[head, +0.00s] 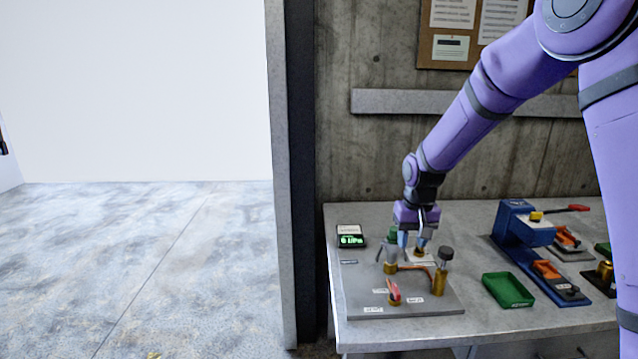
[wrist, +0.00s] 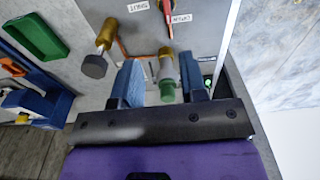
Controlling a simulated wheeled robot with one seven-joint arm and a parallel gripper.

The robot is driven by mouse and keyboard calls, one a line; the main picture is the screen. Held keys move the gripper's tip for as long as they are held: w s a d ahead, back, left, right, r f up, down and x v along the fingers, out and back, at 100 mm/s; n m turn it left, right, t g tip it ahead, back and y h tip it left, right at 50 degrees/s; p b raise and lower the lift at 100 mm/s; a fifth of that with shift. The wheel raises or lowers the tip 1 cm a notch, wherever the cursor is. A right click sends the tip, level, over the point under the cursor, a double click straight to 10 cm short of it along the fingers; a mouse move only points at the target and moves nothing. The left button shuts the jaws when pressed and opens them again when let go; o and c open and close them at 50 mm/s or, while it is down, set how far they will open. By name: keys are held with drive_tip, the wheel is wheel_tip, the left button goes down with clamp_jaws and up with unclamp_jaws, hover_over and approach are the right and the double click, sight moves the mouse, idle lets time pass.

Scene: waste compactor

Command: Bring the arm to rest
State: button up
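My purple arm reaches down from the upper right in the head view. My gripper (head: 411,245) is low over the grey fixture plate (head: 430,299), with its blue fingers pointing down. The wrist view shows the fingers (wrist: 162,80) spread apart. A brass fitting with a green cap (wrist: 167,88) appears between them there, with gaps on both sides; I see no contact. In the head view this green-capped fitting (head: 391,252) stands at the left of the fingers. Whether the fingers are around it or above it is hard to tell.
Close by stand a dark-capped brass fitting (head: 440,274) and a red-handled valve (head: 393,291). A small green display (head: 351,237) is at the left. A green tray (head: 508,290) and a blue fixture (head: 530,245) lie right. Concrete wall (head: 370,150) behind; open floor (head: 140,270) at left.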

drive_tip(key=s+d+r+t, duration=0.1)
drive_tip(key=s+d+r, duration=0.1)
drive_tip(key=s+r, duration=0.65)
drive_tip(key=s+d+r+t, duration=0.1)
drive_tip(key=s+d+r, duration=0.1)
drive_tip(key=s+r, duration=0.65)
drive_tip(key=s+d+r+t, duration=0.1)
drive_tip(key=s+r, duration=0.1)
drive_tip(key=s, duration=0.7)
drive_tip(key=s+r+t, duration=0.1)
drive_tip(key=s+r, duration=0.1)
drive_tip(key=s, duration=0.7)
drive_tip(key=shift+d+t, duration=0.3)
drive_tip(key=shift+d, duration=0.1)
